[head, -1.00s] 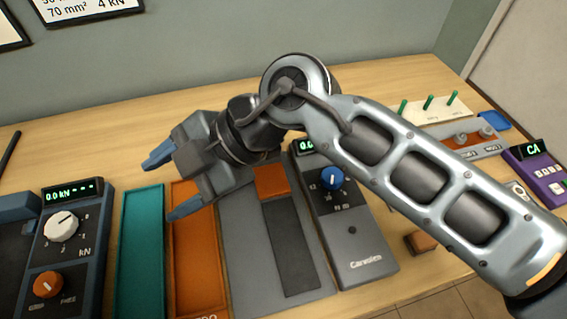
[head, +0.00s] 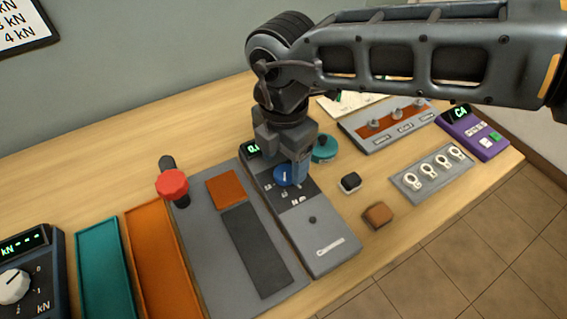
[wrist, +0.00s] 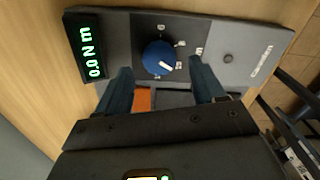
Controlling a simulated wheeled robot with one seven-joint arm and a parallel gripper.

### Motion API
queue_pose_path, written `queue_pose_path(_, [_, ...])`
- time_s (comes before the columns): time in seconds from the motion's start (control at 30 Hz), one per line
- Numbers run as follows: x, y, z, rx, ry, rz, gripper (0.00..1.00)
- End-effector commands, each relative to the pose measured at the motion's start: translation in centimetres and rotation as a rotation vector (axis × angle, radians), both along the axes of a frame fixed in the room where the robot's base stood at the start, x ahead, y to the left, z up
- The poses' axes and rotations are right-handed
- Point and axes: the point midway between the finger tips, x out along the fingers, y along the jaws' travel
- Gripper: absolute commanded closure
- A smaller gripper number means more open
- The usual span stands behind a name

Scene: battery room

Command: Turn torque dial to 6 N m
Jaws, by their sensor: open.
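The torque tester (head: 325,245) is a long grey unit with a dark face. Its blue dial (head: 284,177) carries a white pointer mark, which slants to the lower right in the wrist view (wrist: 158,58). Its green display (wrist: 88,52) reads 0.0 N m there; in the head view it is partly hidden. My gripper (head: 291,168) points down over the dial. In the wrist view my gripper (wrist: 163,76) is open, with one blue finger on each side of the dial and gaps visible. Whether the fingertips reach dial height I cannot tell. Some scale marks are hidden or too small to read.
Orange (head: 160,262) and teal (head: 103,285) trays lie further left. A teal round object (head: 325,148), a dark block (head: 350,182) and a brown block (head: 377,215) stand close on the right.

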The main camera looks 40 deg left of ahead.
Motion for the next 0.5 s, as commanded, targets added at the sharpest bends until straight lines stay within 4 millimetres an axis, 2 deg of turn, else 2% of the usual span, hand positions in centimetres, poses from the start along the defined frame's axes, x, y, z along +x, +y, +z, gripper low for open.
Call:
queue_pose_path(0.2, [0.0, 0.0, -2.3, 0.000, 0.001, 0.001, 0.31])
queue_pose_path(0.5, [0.0, 0.0, -2.9, 0.002, 0.001, 0.001, 0.31])
